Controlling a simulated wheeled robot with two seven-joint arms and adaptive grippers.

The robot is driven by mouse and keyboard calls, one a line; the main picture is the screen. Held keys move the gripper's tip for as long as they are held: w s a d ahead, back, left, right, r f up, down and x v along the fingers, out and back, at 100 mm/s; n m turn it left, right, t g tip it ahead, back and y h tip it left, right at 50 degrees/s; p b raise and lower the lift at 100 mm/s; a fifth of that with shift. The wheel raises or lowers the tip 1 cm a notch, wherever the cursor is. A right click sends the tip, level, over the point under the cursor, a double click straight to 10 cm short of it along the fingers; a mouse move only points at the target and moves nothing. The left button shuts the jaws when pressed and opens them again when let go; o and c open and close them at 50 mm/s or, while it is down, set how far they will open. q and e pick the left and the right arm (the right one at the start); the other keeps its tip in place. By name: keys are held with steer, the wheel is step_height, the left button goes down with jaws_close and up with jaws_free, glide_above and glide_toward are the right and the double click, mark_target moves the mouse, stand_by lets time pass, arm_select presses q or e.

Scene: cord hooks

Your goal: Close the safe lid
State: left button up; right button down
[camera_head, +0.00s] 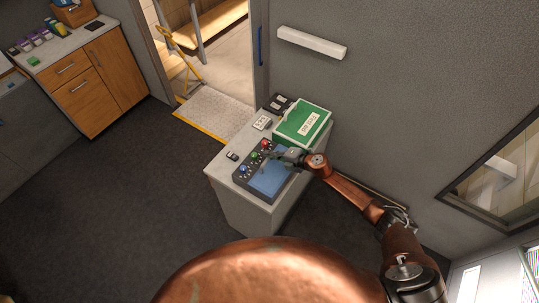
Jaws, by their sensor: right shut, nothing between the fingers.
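A green box (303,122) with a white label stands at the back of a grey-white cabinet (222,170). It is the most safe-like thing in view, but I cannot read the label surely. Its top looks flat; I cannot tell whether its lid is open or shut. My right gripper (277,155) is shut and empty. It is just in front of the green box, above the far edge of a dark panel with a blue face (266,181). I cannot tell whether it touches either one. My left gripper is not in view.
Coloured knobs (254,156) line the panel's left side. A white switch plate (262,122), a dark block (279,103) and a small dark item (232,156) are on the cabinet. A wall (400,90) stands close behind. Dark floor (130,170) is clear at left.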

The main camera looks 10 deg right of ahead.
stand_by(0.4)
steer(key=shift+r+p, duration=0.45)
step_height(320, 180, up, 13)
steer(key=s+d+p, duration=0.2)
steer(key=p, duration=0.2)
steer(key=shift+f, duration=0.1)
